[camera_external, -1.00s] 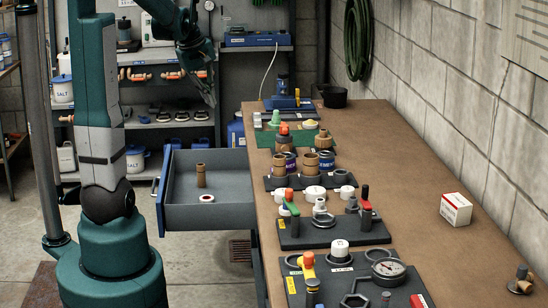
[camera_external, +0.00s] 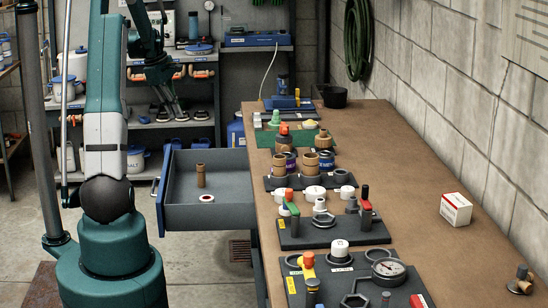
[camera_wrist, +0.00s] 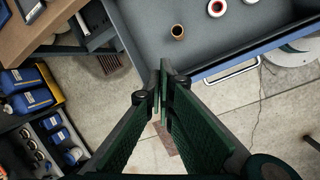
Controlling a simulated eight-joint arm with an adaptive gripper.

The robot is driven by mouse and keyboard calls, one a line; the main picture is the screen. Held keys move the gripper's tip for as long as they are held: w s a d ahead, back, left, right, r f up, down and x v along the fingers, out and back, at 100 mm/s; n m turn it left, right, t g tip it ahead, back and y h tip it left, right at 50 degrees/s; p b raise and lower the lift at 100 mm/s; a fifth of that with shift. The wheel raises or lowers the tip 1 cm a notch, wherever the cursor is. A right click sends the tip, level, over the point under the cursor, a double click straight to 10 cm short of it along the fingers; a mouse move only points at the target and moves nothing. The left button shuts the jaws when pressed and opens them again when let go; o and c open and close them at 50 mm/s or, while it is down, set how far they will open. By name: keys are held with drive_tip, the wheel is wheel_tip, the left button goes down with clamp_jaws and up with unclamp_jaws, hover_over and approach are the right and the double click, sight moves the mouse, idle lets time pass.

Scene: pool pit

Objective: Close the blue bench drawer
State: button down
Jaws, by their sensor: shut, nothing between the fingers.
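The bench drawer (camera_external: 222,186) is pulled out from the left side of the bench, grey inside with a blue front (camera_external: 164,176) and a handle. In the wrist view, the blue front edge (camera_wrist: 262,47) and silver handle (camera_wrist: 232,71) lie right of my gripper. My gripper (camera_wrist: 163,72) is shut and empty, outside the drawer and apart from the handle. In the external view, my gripper (camera_external: 180,116) points down beyond the drawer, before the back shelves; its tips are hard to make out.
The bench top (camera_external: 430,190) carries fittings on dark boards, a gauge (camera_external: 388,270) and a small box (camera_external: 456,209). Back shelves (camera_external: 143,125) hold tubs and parts. Blue containers (camera_wrist: 30,88) stand left in the wrist view. The floor in front of the drawer is clear.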

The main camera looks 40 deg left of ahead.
drive_tip(key=s+a+f+n, duration=0.2)
drive_tip(key=a+f, duration=0.4)
drive_tip(key=a, duration=0.3)
drive_tip(key=s+a+f+n+h, duration=0.1)
drive_tip(key=s+a+f+n, duration=0.2)
drive_tip(key=a+f, duration=0.4)
drive_tip(key=shift+a+n+h, duration=0.3)
drive_tip(key=shift+a+n, duration=0.1)
drive_tip(key=shift+a, duration=0.95)
drive_tip(key=shift+f, duration=0.1)
drive_tip(key=shift+f, duration=0.1)
drive_tip(key=w+d+f+b, duration=0.2)
drive_tip(key=w+d+f, duration=0.3)
drive_tip(key=f, duration=0.4)
drive_tip(key=shift+w+d+b, duration=0.2)
drive_tip(key=shift+d+b, duration=0.1)
drive_tip(key=shift+b, duration=0.1)
